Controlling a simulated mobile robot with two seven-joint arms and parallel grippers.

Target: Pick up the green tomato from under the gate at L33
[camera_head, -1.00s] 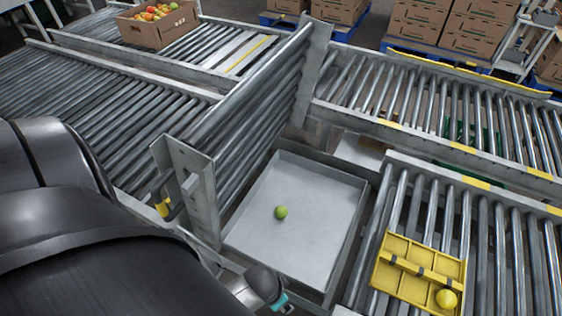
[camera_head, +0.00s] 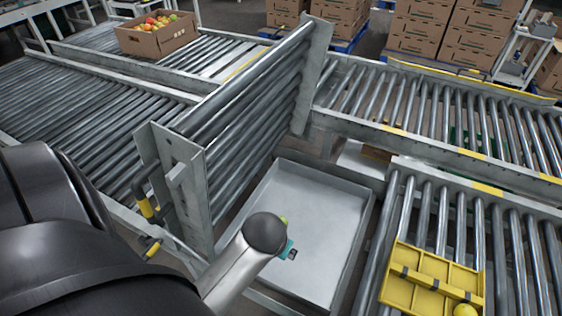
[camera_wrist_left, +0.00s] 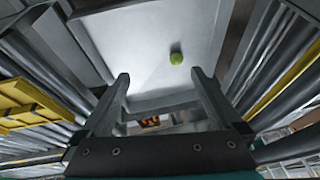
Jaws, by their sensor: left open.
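The green tomato (camera_head: 284,220) lies in a shallow grey metal pan (camera_head: 335,180) beside the raised roller gate (camera_head: 190,150). In the head view my left wrist partly covers it. In the left wrist view the tomato (camera_wrist_left: 176,58) shows whole on the pan floor, beyond the fingertips and between them, nearer the right one. My left gripper (camera_wrist_left: 160,73) is open and empty, apart from the tomato. In the head view its fingers are hidden behind the wrist, over the pan's near-left part. No L33 label is readable. My right gripper is not in view.
The pan has raised walls (camera_head: 356,245). A carton of tomatoes (camera_head: 156,40) stands at the back left.

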